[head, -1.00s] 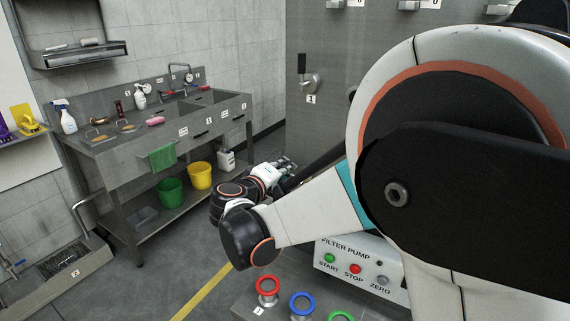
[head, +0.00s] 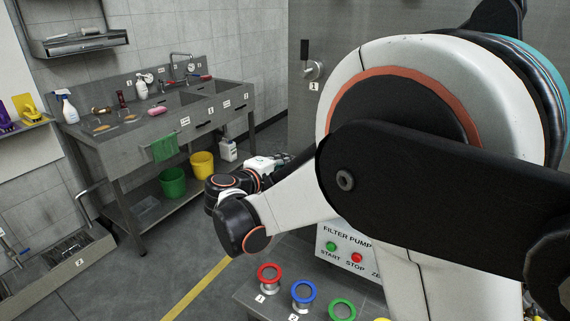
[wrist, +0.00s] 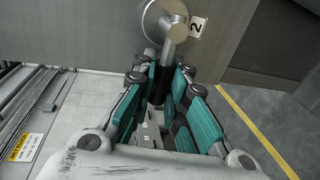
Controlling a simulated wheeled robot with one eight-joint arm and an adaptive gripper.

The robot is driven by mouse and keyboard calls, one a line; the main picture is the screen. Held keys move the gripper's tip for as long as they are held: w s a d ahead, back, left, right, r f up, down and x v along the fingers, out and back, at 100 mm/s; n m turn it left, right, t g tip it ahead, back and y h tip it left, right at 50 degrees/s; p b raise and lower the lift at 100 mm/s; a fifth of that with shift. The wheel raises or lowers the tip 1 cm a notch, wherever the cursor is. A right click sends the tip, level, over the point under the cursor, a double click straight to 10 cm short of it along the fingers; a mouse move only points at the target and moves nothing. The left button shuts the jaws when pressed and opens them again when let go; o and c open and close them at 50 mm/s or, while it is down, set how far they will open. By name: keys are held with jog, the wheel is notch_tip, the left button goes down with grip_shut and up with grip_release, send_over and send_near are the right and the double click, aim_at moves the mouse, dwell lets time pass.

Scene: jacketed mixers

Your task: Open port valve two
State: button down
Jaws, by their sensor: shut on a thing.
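Port valve two (wrist: 170,24) is a round metal fitting at the top of the wrist view, beside a label plate marked 2 (wrist: 197,27). Its black lever handle (wrist: 158,82) runs down from the metal hub between my teal finger pads. My gripper (wrist: 167,88) is shut on this handle. In the head view, my gripper (head: 277,162) is small and partly hidden by my arm. I cannot make out valve two in the head view.
A valve marked 1 (head: 313,70) is on the steel wall, its black lever upright. A filter pump panel (head: 343,246) and coloured rings (head: 302,291) are below my arm. A sink bench (head: 100,150) stands left. Open floor with a yellow line (head: 200,287) lies between.

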jog(key=c, duration=1.6)
grip_release()
jog(key=shift+a, duration=0.1)
jog(key=v, duration=1.2)
jog(key=shift+s, duration=0.1)
